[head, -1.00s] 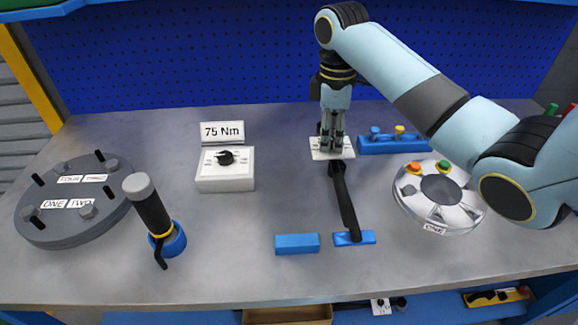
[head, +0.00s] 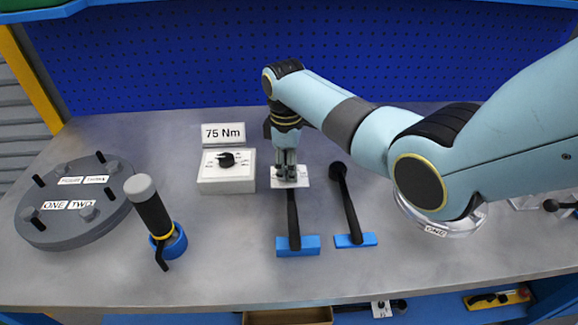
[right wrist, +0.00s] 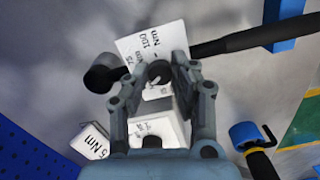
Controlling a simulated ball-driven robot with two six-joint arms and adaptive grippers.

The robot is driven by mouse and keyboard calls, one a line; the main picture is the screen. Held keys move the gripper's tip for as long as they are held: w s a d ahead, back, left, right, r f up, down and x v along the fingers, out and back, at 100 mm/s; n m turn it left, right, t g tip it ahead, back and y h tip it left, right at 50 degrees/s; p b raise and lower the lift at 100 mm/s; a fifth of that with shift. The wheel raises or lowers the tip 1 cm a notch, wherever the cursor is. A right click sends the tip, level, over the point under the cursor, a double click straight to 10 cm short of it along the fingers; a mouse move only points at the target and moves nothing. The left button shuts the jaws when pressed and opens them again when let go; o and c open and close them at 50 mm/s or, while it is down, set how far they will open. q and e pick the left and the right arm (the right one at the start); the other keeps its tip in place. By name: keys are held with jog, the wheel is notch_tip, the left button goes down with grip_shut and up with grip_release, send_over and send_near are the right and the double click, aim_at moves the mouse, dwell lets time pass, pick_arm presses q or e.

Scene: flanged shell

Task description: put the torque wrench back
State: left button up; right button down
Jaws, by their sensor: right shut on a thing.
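My right gripper (head: 290,178) is shut on the torque wrench, near its white scale plate (head: 305,177). The wrench's black handle (head: 293,222) points toward the front of the bench, its end over a blue holder (head: 312,246). I cannot tell whether it touches the holder. In the right wrist view, the fingers (right wrist: 160,75) close around the wrench beside the plate (right wrist: 150,42) marked 100 Nm. The handle (right wrist: 245,40) runs off to the right and a round black head (right wrist: 105,75) shows at left. My left gripper is not in view.
A second black wrench (head: 346,200) lies just right, on its own blue holder (head: 365,240). A white dial box (head: 226,180) with a 75 Nm sign (head: 223,134) stands left. Further left are an upright black-handled tool (head: 152,212) and a grey flanged disc (head: 45,232).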

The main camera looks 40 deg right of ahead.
jog(key=c, duration=1.1)
grip_release()
jog(key=shift+f, duration=0.1)
notch_tip(320, 180, up, 12)
jog(key=shift+w+a, duration=0.15)
